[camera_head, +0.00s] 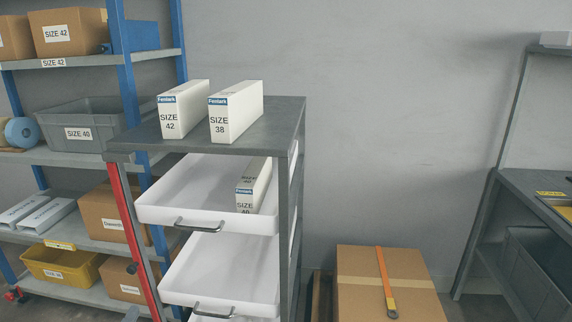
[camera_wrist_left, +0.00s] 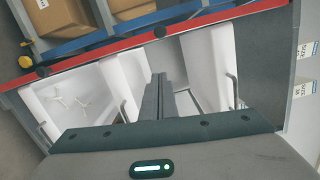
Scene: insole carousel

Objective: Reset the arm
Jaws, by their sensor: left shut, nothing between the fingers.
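My left gripper (camera_wrist_left: 158,98) shows in the left wrist view, its dark fingers together and empty. It is in front of the grey drawer rack, whose white trays and red post (camera_wrist_left: 150,38) appear tilted in that view. I cannot make out the left gripper clearly in the head view. My right gripper is in neither view. In the head view the rack's grey top (camera_head: 270,115) carries a SIZE 42 box (camera_head: 183,108) and a SIZE 38 box (camera_head: 236,112), both upright. The top white tray (camera_head: 190,200) is pulled out and holds a SIZE 40 box (camera_head: 253,187).
A blue-posted shelf with cartons, a grey SIZE 40 bin (camera_head: 85,122) and a yellow bin (camera_head: 60,267) stands at left. A large carton (camera_head: 385,290) with an orange-handled tool on it sits right of the rack. A dark bench (camera_head: 530,185) stands at far right.

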